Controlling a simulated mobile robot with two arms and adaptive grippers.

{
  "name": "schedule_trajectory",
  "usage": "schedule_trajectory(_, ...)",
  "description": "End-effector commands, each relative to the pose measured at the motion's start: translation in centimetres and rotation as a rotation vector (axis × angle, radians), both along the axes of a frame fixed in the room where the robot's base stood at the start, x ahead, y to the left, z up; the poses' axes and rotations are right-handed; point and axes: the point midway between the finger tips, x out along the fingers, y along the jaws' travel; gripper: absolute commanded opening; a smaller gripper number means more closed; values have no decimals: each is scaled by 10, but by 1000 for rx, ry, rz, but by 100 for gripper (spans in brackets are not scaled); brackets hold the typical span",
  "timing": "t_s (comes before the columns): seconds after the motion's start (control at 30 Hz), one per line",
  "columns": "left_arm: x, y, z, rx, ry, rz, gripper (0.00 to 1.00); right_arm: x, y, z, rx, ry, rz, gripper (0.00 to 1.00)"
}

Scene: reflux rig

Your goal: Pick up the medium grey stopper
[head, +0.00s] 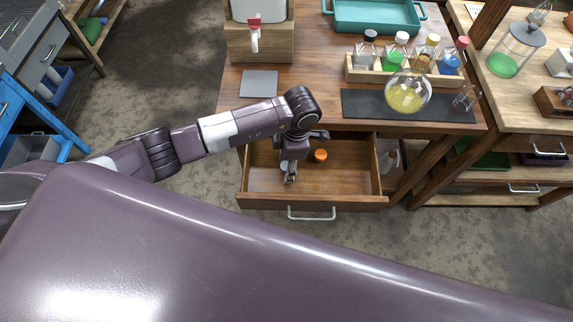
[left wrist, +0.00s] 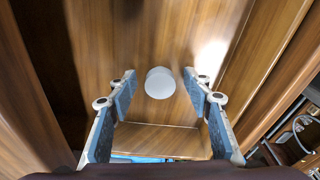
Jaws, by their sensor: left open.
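A light grey, round-topped stopper (left wrist: 160,83) lies on the wooden drawer floor, centred between my left gripper's fingertips in the left wrist view. My left gripper (left wrist: 159,78) is open, with one finger on each side of it and a gap on both sides. In the head view my left gripper (head: 290,174) points down into the open drawer (head: 340,185). The grey stopper cannot be made out there. My right gripper is not in view.
An orange stopper (head: 320,155) lies in the drawer just right of my left gripper. Drawer walls stand close around it. Above, the bench holds a bottle rack (head: 355,75), a round flask (head: 406,97) on a dark mat (head: 360,104), and a grey pad (head: 259,83).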

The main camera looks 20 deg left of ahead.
Motion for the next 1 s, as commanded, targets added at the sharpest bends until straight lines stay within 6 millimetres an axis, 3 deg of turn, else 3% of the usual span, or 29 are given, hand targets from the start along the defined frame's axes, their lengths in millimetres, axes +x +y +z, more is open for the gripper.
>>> schedule_trajectory(0.23, 0, 0, -2, -1, -2, 0, 46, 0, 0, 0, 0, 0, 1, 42)
schedule_trajectory(0.57, 0, 0, -2, -1, -2, 0, 11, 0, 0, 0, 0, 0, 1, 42)
schedule_trajectory(1.0, 1, 0, 7, -2, -2, 0, 11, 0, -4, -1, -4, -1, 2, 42)
